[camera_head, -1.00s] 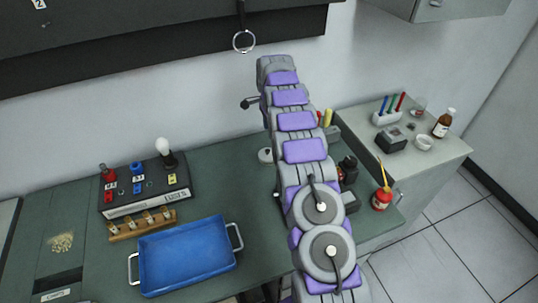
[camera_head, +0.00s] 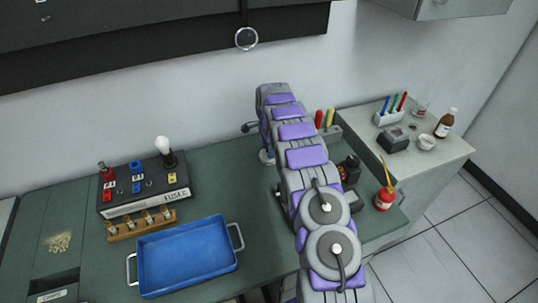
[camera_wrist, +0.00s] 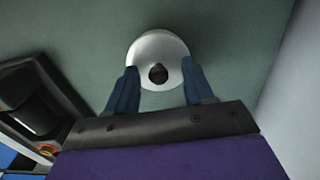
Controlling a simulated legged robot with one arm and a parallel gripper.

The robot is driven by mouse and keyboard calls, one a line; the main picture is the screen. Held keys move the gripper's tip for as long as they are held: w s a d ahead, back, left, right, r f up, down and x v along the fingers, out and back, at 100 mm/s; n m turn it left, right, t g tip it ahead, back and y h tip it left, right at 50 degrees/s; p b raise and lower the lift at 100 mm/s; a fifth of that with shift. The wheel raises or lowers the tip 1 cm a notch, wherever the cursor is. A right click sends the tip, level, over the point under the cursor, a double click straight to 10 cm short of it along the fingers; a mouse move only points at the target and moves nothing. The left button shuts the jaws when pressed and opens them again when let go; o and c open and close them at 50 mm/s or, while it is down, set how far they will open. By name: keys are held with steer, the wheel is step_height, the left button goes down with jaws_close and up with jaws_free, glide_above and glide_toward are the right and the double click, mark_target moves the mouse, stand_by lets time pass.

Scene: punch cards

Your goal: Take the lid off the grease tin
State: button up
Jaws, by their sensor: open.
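The grease tin's round silver lid (camera_wrist: 158,46) with its dark knob (camera_wrist: 158,74) shows from above in the wrist view. The tin's side is hidden beneath it. My gripper (camera_wrist: 160,72) is open, with one blue finger on each side of the lid's near part and the knob between them. I cannot tell whether the fingers touch the lid. In the head view a small pale part of the tin (camera_head: 266,157) shows left of my arm, with a blue finger over it; my arm hides the rest.
A blue tray (camera_head: 187,257) lies left of my arm on the green bench. A fuse box (camera_head: 145,190) with a bulb stands behind it. The back wall is close.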

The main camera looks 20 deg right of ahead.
steer(key=shift+a+r, duration=0.1)
steer(key=shift+a, duration=0.05)
steer(key=shift+c, duration=0.2)
steer(key=shift+d, duration=0.3)
steer(key=c, duration=0.8)
steer(key=shift+c, duration=0.5)
steer(key=shift+a, duration=0.1)
jaws_close()
